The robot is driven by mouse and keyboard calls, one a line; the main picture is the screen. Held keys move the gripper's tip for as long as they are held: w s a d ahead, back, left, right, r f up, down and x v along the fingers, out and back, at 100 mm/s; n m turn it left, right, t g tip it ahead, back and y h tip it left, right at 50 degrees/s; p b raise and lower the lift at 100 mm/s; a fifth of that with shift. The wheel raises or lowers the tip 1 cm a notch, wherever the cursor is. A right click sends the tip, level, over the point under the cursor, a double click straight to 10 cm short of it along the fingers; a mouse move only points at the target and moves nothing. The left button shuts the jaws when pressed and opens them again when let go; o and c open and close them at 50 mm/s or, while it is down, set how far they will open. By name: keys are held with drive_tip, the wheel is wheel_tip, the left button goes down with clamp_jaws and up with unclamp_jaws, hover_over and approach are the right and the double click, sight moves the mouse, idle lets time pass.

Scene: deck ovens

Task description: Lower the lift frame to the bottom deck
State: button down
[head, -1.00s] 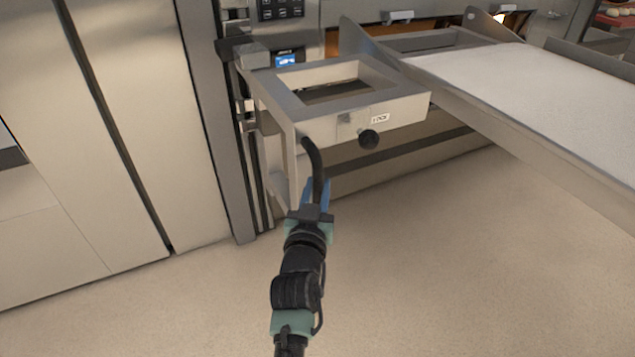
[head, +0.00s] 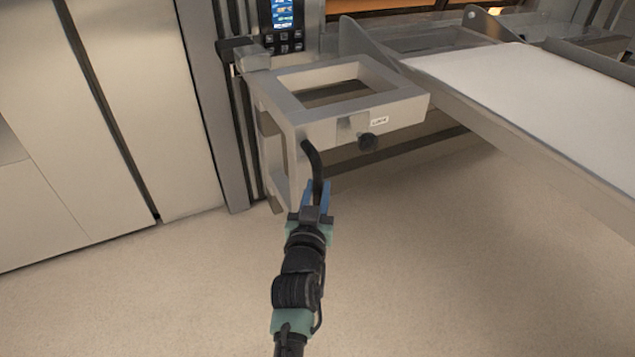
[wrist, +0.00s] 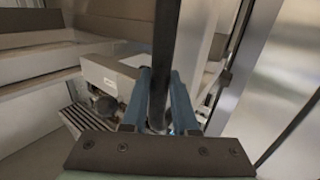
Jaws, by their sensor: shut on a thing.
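The lift frame (head: 290,108) is a pale metal open rectangle with a side leg, level in front of the oven beside the upright rails at left. A small label and a dark round knob (head: 368,141) are on its front face. A bent black handle (head: 312,158) hangs at its near left corner. My gripper (head: 317,190) is shut on this handle, its blue fingers on either side. In the wrist view, the black handle (wrist: 164,50) runs upward between the blue fingers of my gripper (wrist: 158,95). The bottom deck is mostly hidden behind the frame.
A long loader with a white belt (head: 520,95) reaches out to the right of the frame. A control panel (head: 283,25) shows above the frame. Tall pale cabinets (head: 90,120) stand left. The floor (head: 450,270) is clear.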

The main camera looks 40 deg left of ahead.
drive_tip(key=shift+a+r, duration=0.1)
drive_tip(key=shift+r, duration=0.75)
drive_tip(key=c, duration=1)
unclamp_jaws()
drive_tip(key=o, duration=0.3)
drive_tip(key=shift+f, duration=0.3)
drive_tip(key=shift+s, duration=0.15)
drive_tip(key=p+v, duration=0.5)
drive_tip(key=v, duration=0.7)
drive_tip(key=shift+s+d, duration=0.25)
drive_tip(key=shift+d, duration=0.05)
